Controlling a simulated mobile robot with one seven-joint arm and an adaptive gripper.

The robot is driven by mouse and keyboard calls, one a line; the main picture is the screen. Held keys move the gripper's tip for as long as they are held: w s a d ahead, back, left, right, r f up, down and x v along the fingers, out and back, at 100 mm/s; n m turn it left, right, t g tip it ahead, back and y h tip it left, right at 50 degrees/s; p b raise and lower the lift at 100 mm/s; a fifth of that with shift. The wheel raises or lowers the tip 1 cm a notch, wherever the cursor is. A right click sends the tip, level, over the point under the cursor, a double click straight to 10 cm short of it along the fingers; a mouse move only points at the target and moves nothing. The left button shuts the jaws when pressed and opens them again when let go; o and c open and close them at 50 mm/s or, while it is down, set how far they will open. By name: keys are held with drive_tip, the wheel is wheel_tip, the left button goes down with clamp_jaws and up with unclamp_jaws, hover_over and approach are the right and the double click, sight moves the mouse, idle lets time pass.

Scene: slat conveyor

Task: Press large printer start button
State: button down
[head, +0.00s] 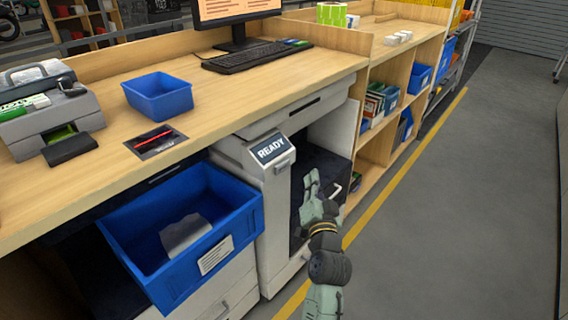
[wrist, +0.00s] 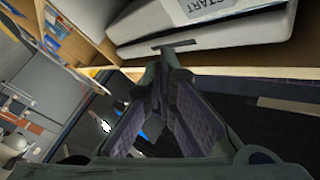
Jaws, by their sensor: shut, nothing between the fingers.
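The large printer (head: 252,165) is a grey-white machine under the desk, with a dark tilted screen reading READY (head: 271,148). In the wrist view, a pale label reading START (wrist: 207,7) sits on a light grey panel (wrist: 150,25) at the top edge, cut off by the frame. My gripper (head: 311,180) is in front of the printer's right side, to the right of and below the READY screen. In the wrist view its fingertips (wrist: 163,62) are together and empty, apart from the START label and below it in the picture. No separate button shape is clear.
A blue bin (head: 180,240) with a pale item juts out left of the printer. Wooden shelves (head: 375,150) stand to the right. A small printer (head: 50,110), a blue tray (head: 158,96) and a keyboard (head: 240,57) are on the desk. The grey floor (head: 450,200) at right is clear.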

sight(283, 166)
drive_tip(key=shift+w+a+p, duration=0.5)
drive_tip(key=shift+w+a, duration=0.05)
drive_tip(key=shift+a, duration=0.25)
drive_tip(key=shift+w+a+p, duration=0.55)
drive_tip(key=shift+w+a, duration=0.05)
drive_tip(key=shift+a, duration=0.2)
drive_tip(key=shift+w+a+p, duration=0.5)
drive_tip(key=shift+w+a, duration=0.05)
drive_tip(key=shift+a, duration=0.25)
drive_tip(key=shift+w+a+p, duration=0.25)
drive_tip(key=shift+a+p, duration=0.05)
